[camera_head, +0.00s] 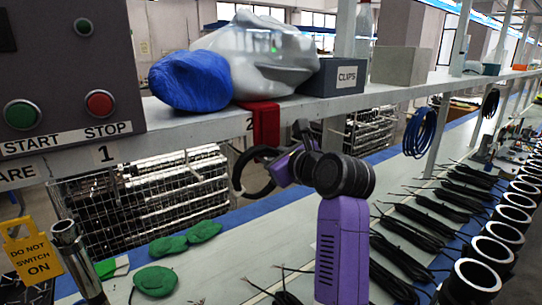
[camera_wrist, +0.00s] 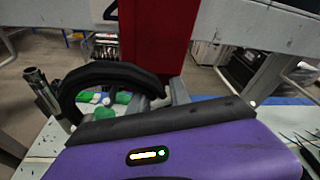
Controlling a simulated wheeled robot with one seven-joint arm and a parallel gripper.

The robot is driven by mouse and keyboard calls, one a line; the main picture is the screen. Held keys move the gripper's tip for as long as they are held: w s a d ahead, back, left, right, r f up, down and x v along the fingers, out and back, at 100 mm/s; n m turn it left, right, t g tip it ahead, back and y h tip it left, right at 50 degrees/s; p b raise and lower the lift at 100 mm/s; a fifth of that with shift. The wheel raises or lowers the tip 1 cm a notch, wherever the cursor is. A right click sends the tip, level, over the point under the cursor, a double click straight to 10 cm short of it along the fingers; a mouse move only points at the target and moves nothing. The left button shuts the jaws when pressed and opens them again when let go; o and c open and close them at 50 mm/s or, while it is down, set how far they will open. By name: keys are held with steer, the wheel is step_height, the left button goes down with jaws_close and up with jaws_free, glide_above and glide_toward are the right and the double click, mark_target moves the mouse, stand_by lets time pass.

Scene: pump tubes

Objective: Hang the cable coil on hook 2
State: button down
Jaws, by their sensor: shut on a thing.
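The black cable coil (camera_head: 238,178) is a thick ring held at its right side by my gripper (camera_head: 280,165). In the wrist view the coil (camera_wrist: 68,88) arches up left of the fingers of my gripper (camera_wrist: 165,100). Hook 2 is the red block (camera_head: 265,124) on the shelf edge, beside the label "2". It fills the top middle of the wrist view (camera_wrist: 157,35). The coil is just below the hook, its top close to the red block. I cannot tell whether they touch. The fingers are partly hidden.
The shelf above carries a blue bundle (camera_head: 191,80), a shiny grey bag (camera_head: 262,52) and a CLIPS box (camera_head: 335,77). A control box (camera_head: 66,70) stands at left. A blue coil (camera_head: 420,132) hangs farther right. Green pieces (camera_head: 156,280) and several black cable bundles (camera_head: 397,254) lie below.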

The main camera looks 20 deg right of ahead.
steer(key=c, duration=1.1)
jaws_free()
steer(key=b+v, duration=0.2)
steer(key=v, duration=0.6)
steer(key=s+d+f+n+h+b, duration=0.15)
steer(key=s+f+n, duration=0.3)
steer(key=f, duration=0.55)
steer(key=s+d+f+n+h+p, duration=0.1)
steer(key=s+d+f+n, duration=0.1)
steer(key=s+f+n, duration=0.5)
steer(key=s+d+f+n+h+b, duration=0.15)
steer(key=s+f, duration=0.35)
steer(key=f, duration=0.7)
steer(key=s+a+f+n, duration=0.1)
steer(key=s+f+n, duration=0.3)
steer(key=s, duration=0.5)
steer(key=s+a+f+n, duration=0.25)
steer(key=s+n, duration=0.25)
steer(key=s, duration=0.4)
steer(key=s+a+r+n, duration=0.1)
steer(key=s+n, duration=0.1)
steer(key=s, duration=0.3)
steer(key=s+r+n, duration=0.1)
steer(key=s+n, duration=0.2)
steer(key=s, duration=0.1)
steer(key=s+a+r+n+y+b, duration=0.1)
steer(key=s+n, duration=0.1)
steer(key=s, duration=0.3)
steer(key=shift+s+a+n+g, duration=0.3)
steer(key=shift+s+a, duration=0.05)
